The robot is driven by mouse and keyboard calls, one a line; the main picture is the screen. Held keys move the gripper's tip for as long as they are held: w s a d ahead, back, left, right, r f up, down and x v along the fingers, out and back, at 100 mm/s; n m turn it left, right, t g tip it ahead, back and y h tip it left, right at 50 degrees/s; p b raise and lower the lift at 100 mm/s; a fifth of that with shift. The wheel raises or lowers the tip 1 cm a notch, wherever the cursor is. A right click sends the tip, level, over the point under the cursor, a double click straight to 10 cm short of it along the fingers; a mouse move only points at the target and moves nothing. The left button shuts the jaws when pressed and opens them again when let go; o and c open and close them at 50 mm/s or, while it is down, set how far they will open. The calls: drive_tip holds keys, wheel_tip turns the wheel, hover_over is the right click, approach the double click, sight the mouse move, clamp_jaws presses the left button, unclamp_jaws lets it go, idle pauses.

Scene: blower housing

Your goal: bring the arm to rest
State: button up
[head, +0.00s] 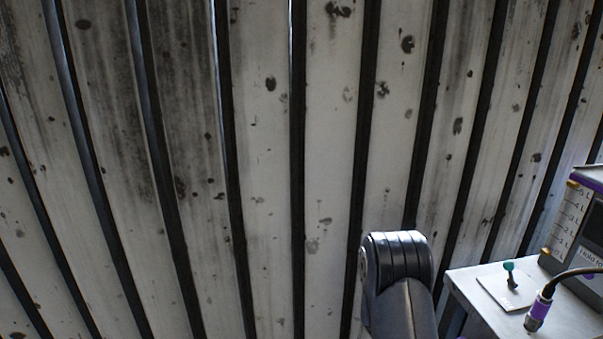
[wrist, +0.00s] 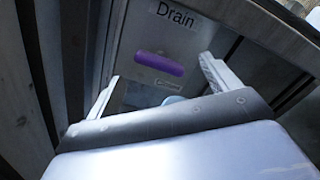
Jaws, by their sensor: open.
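My arm (head: 400,275) shows in the head view as a dark, rounded joint at the bottom, right of centre. My gripper is outside the head view. In the wrist view my gripper (wrist: 158,72) has its two pale fingers spread wide apart, with nothing held between them. Beyond the fingers is a grey panel (wrist: 205,38) marked "Drain" with a purple bar (wrist: 159,64) on it. The gap to the panel cannot be judged.
In the head view a light grey bench (head: 480,300) stands at the lower right. It carries a small teal-tipped lever (head: 510,274), a purple plug (head: 538,312) with a black cable, and a dark box (head: 585,225) with a marked scale. A spotted, slatted wall (head: 330,150) fills the background.

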drive_tip(key=a, duration=0.8)
drive_tip(key=shift+s, duration=0.3)
